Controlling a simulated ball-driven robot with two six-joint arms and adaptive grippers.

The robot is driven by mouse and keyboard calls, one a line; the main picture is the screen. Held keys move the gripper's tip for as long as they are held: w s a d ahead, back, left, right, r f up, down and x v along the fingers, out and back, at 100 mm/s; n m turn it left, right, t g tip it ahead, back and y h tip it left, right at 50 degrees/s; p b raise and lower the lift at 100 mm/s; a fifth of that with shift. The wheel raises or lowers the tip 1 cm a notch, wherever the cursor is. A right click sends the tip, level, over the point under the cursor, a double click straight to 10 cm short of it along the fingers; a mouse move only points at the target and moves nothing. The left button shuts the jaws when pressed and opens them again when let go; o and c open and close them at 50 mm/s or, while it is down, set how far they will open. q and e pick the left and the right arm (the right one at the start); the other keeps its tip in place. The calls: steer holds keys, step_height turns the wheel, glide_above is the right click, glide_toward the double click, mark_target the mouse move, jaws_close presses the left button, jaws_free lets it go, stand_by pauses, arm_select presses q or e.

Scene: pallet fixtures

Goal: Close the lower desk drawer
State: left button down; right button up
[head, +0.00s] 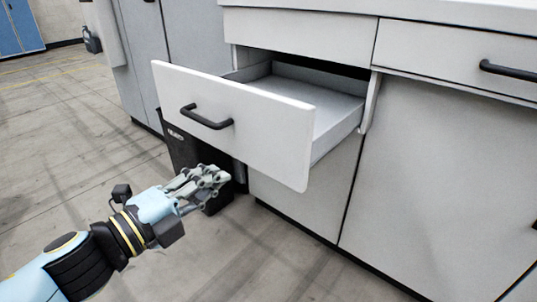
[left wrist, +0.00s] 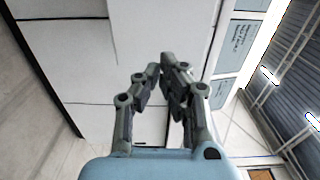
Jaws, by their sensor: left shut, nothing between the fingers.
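The lower desk drawer (head: 250,115) is white with a black bar handle (head: 206,118). In the head view it is pulled well out of the desk, and its grey inside shows empty where I can see it. My left gripper (head: 222,176) is shut and empty, in front of and below the drawer front, with a gap that I cannot measure. In the left wrist view the left gripper's fingers (left wrist: 162,75) come together in front of a pale panel (left wrist: 160,35), which may be the drawer front. My right gripper is not in view.
The upper drawer (head: 300,35) above is shut. A cabinet door (head: 440,170) and another drawer with a black handle (head: 507,70) are at the right. A black bin (head: 182,150) stands on the floor behind the open drawer. The floor (head: 60,150) at the left is clear.

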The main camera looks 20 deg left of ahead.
mark_target(272, 143)
arm_select(q)
steer(key=p+x, duration=0.1)
steer(key=x, duration=1.1)
steer(key=shift+w, duration=0.15)
steer(key=shift+w+d, duration=0.2)
steer(key=shift+w, duration=0.2)
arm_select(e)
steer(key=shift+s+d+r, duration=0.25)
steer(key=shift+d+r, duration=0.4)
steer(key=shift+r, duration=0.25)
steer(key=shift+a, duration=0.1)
